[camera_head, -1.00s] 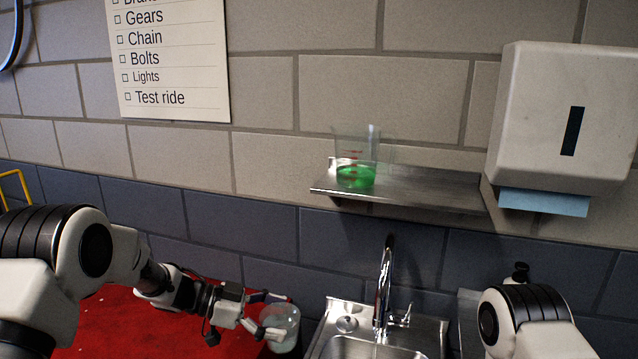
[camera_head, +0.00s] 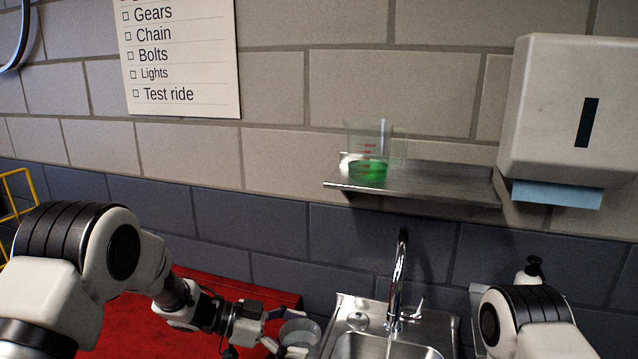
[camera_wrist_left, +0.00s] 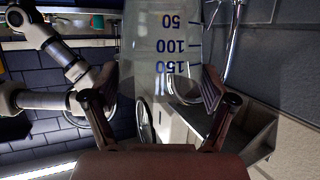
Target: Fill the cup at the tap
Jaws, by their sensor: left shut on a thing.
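My left gripper (camera_head: 283,332) is shut on a clear cup (camera_head: 301,329) and holds it just left of the sink (camera_head: 341,316), over or near the red bench's edge. In the left wrist view, the gripper (camera_wrist_left: 160,92) has its fingers on either side of the cup (camera_wrist_left: 160,35), whose blue marks 50, 100 and 150 appear upside down. The chrome tap (camera_head: 398,275) stands at the sink, to the right of the cup. I cannot tell whether water runs. My right gripper is out of view; only part of that arm shows at lower right.
A steel shelf (camera_head: 440,187) above the sink holds a clear beaker with green liquid (camera_head: 368,170). A paper towel dispenser (camera_head: 560,120) hangs at right. A red surface (camera_head: 130,325) lies under my left arm.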

